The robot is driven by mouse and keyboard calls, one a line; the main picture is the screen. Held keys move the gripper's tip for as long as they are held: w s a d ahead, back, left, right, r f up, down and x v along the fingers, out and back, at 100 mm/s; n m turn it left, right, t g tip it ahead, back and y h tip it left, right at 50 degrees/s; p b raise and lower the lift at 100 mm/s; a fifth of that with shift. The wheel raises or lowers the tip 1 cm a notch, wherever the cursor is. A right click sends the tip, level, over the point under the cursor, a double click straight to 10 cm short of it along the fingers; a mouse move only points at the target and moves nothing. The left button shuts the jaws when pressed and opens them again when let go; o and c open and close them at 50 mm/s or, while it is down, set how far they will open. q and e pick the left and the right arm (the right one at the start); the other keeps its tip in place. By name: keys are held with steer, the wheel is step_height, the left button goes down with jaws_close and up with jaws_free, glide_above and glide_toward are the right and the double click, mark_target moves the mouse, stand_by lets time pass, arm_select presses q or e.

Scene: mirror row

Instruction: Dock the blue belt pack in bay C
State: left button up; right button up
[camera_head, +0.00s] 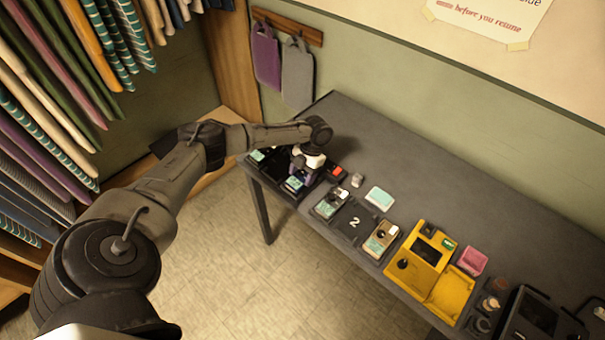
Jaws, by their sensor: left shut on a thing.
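My left gripper (306,168) reaches down over the far left end of the grey table. It is shut on a small pack with a teal face and blue-violet sides, which looks like the blue belt pack (295,183). The pack is at a dark dock on the table; the gripper hides part of it, and I cannot tell whether it is seated or held just above. Another pack (259,155) sits farther left. A black dock marked 2 (355,223) has a dark pack (331,204) and a tan pack (381,239) at its two ends. No bay letter is readable.
A red item (336,174) and a small grey item (357,181) lie right of the gripper. The table's back strip is clear.

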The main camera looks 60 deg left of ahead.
arm_select(q)
steer(key=shift+f, duration=0.4)
steer(key=o, duration=1.1)
steer(key=b+v, duration=0.2)
steer(key=v, duration=1.2)
